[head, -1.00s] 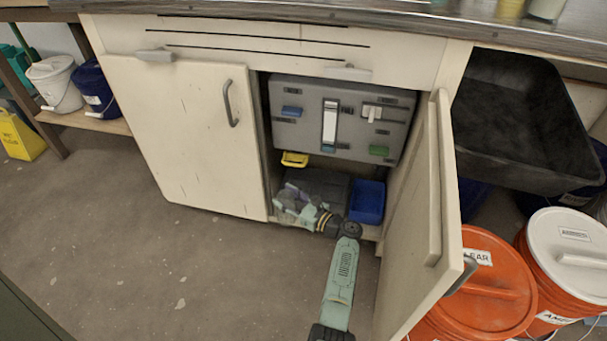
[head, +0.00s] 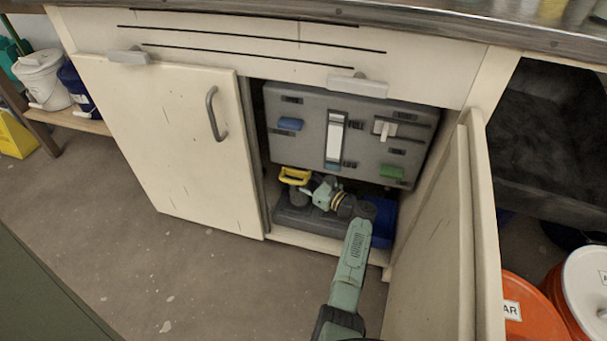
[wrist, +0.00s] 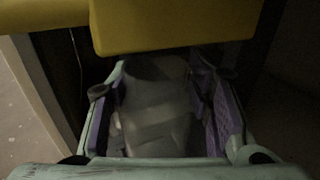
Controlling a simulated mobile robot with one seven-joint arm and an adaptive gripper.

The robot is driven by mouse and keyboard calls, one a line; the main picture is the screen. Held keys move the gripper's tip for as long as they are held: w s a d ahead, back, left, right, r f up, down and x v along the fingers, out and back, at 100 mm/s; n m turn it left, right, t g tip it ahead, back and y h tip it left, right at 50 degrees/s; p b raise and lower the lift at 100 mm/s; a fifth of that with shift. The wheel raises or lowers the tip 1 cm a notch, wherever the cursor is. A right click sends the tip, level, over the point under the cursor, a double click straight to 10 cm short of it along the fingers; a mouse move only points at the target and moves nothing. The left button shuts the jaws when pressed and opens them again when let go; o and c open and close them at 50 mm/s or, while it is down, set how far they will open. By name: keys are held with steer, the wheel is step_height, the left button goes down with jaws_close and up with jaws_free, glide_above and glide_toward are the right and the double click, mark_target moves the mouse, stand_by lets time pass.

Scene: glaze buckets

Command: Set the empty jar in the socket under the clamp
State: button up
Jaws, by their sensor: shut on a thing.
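A pale, greyish jar (wrist: 155,105) sits between the purple finger pads of my gripper (wrist: 162,110) in the wrist view. My gripper is shut on it. The yellow clamp (wrist: 170,25) spans the top of the wrist view, just above and beyond the jar. In the head view the clamp (head: 295,175) is inside the open cabinet, and my gripper (head: 303,194) is just under it. The jar (head: 297,197) shows as a small grey shape there. The socket is hidden; I cannot tell whether the jar touches it.
A dark grey base (head: 310,222) lies on the cabinet floor. A grey panel (head: 300,145) with coloured parts stands above it. A blue bin (head: 384,228) is right of my wrist. The open cabinet door (head: 435,240) bounds the right side.

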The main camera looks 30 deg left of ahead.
mark_target(308, 184)
steer(key=shift+w+f+b, duration=0.15)
steer(key=shift+f+b, duration=0.2)
steer(key=shift+f, duration=0.15)
steer(key=shift+w+f+b, duration=0.15)
steer(key=shift+f+b, duration=0.2)
steer(key=shift+f, duration=0.15)
steer(key=shift+s+r, duration=0.15)
steer(key=shift+r, duration=0.15)
steer(key=shift+f, duration=0.2)
steer(key=o, duration=1.5)
steer(key=shift+r, duration=0.25)
steer(key=d+p, duration=0.1)
steer(key=d, duration=0.1)
steer(key=d+p, duration=0.1)
steer(key=d, duration=0.1)
steer(key=s+d+p, duration=0.1)
steer(key=d, duration=0.1)
steer(key=shift+d, duration=0.1)
steer(key=shift+s+d+f, duration=0.1)
steer(key=shift+s+d, duration=0.05)
steer(key=shift+d, duration=0.45)
